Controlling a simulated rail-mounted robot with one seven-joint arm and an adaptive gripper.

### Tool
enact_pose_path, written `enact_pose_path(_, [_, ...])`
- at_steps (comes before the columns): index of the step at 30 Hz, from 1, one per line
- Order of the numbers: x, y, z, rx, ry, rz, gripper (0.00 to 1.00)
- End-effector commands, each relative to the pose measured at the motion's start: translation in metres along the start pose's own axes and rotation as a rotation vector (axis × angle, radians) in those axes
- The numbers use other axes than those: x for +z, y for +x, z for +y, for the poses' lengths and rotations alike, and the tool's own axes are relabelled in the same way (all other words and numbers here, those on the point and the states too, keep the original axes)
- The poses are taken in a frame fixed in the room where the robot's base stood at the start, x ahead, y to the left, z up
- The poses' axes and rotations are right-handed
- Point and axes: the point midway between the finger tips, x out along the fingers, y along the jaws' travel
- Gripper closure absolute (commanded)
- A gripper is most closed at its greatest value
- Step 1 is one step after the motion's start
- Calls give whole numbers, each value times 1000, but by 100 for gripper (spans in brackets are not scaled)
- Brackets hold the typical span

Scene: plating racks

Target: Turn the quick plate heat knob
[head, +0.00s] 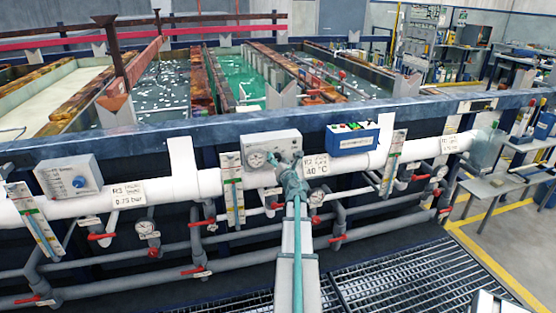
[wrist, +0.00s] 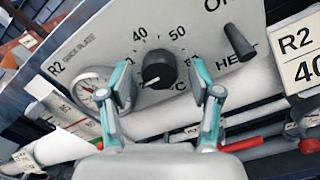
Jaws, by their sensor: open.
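The quick plate control box (head: 257,143) is a pale grey panel above the white pipe in the head view. In the wrist view the panel (wrist: 95,28) reads "R2 QUICK PLATE" and fills the upper part. Its round black heat knob (wrist: 158,70) has a pale pointer mark aimed at lower left, with 40 and 50 printed above it. My gripper (wrist: 160,66) is open, its teal fingers on the left and right of the knob with a gap on each side. In the head view my gripper (head: 291,170) is at the panel's lower right and hides the knob.
A black lever switch (wrist: 239,41) marked HEAT is right of the knob. A round gauge (wrist: 92,84) sits behind the left finger. An R2 sign (head: 317,165) is beside my gripper. A blue box (head: 352,138) stands to the right. Red-handled valves (head: 204,222) line the pipes below.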

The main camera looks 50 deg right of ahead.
Motion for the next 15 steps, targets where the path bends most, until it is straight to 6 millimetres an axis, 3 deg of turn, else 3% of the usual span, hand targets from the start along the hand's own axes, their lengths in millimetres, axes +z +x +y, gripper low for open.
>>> enact_pose_path(11, [0, 8, 0, 0, 0, 0, 36])
enact_pose_path(15, [0, 8, 0, 0, 0, 0, 60])
